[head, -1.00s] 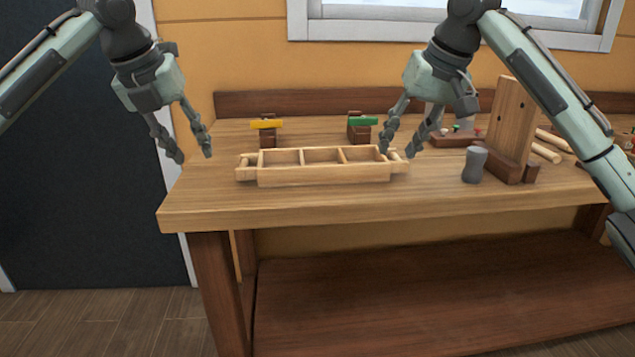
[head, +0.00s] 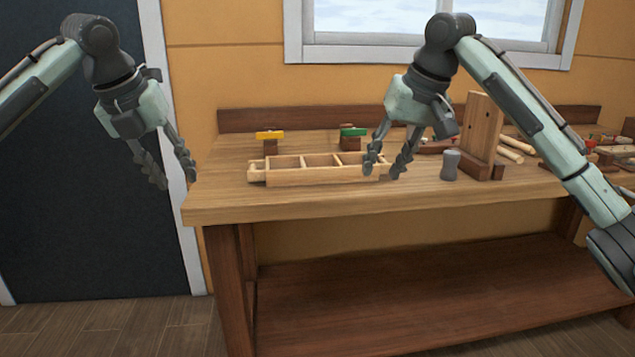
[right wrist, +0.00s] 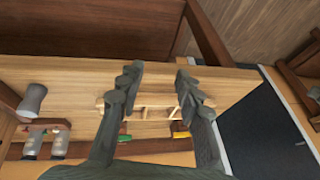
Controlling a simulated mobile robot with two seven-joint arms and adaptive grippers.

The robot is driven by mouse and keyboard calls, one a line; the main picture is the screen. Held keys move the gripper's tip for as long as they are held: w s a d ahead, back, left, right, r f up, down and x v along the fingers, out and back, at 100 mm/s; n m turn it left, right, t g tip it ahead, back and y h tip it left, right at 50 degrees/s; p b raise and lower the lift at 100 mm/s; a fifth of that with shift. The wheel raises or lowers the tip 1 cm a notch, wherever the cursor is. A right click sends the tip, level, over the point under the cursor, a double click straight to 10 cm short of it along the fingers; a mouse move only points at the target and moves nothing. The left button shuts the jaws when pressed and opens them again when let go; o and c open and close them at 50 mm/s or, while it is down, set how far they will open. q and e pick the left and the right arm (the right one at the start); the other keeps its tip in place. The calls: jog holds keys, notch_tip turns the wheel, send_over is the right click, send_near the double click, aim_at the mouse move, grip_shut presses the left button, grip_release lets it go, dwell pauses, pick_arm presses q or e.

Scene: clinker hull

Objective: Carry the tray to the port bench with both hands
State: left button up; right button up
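The tray (head: 320,178) is a long, pale wooden box with open compartments and a handle bar at its end. It sits on the wooden workbench (head: 290,206). My right gripper (head: 384,173) is open, its fingers in front of the tray's right end and hiding it. In the right wrist view the tray (right wrist: 155,108) shows beyond the parted fingers (right wrist: 158,78), with nothing held between them. My left gripper (head: 172,180) is open and empty, left of the tray and off the bench's left edge. I cannot tell which bench is the port one.
Behind the tray stand a yellow-topped block (head: 270,136) and a green-topped block (head: 352,132). A grey cylinder (head: 450,165) and an upright wooden board (head: 483,128) stand to the right, with tools beyond. A dark door (head: 80,180) is at left.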

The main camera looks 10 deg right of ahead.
jog(key=v, duration=1.2)
